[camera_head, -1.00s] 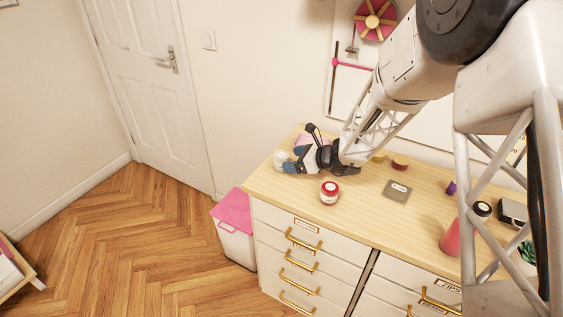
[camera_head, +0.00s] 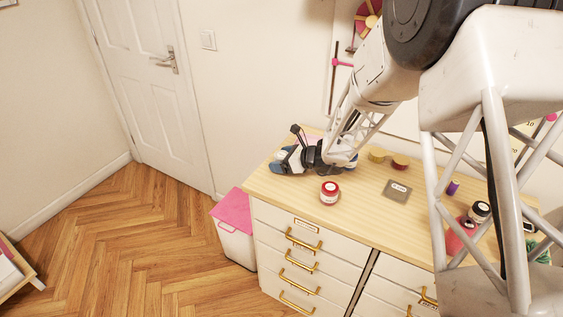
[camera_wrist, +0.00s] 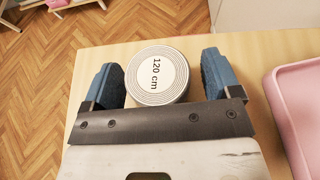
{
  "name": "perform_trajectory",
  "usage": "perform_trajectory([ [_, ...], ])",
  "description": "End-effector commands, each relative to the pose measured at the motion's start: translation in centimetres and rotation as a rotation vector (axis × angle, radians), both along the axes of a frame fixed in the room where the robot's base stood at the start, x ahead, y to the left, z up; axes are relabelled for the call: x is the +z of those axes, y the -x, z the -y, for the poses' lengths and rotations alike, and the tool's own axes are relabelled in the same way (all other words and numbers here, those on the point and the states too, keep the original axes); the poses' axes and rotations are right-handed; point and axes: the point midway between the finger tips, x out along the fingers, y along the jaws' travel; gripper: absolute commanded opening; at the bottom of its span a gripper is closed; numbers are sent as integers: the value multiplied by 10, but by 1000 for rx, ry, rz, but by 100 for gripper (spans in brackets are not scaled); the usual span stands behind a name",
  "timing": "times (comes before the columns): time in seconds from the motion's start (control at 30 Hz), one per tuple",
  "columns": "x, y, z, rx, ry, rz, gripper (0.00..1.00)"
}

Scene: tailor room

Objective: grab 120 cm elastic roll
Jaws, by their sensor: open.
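The 120 cm elastic roll (camera_wrist: 157,76) lies on the wooden dresser top in the wrist view, a round white-grey coil with a "120 cm" label. My gripper (camera_wrist: 160,82) is open, with a blue pad on each side of the roll. A gap shows on the right, and the left pad is close to the roll. In the head view my gripper (camera_head: 281,164) is low over the left end of the dresser top (camera_head: 290,190), and the roll is hidden there.
A pink tray (camera_wrist: 297,110) is right of my gripper in the wrist view. A red-lidded jar (camera_head: 329,192), a grey labelled card (camera_head: 397,191), yellow and red spools (camera_head: 376,156) and a purple spool (camera_head: 453,187) stand to the right. A pink-lidded bin (camera_head: 236,215) is beside the dresser.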

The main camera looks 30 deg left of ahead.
Motion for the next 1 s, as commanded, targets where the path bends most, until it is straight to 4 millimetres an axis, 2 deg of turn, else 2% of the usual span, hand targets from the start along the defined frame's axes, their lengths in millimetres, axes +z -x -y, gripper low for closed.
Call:
perform_trajectory([
  [0.63,-2,0,-3,0,0,-1,83],
  [1.0,-2,0,-3,0,0,-1,27],
])
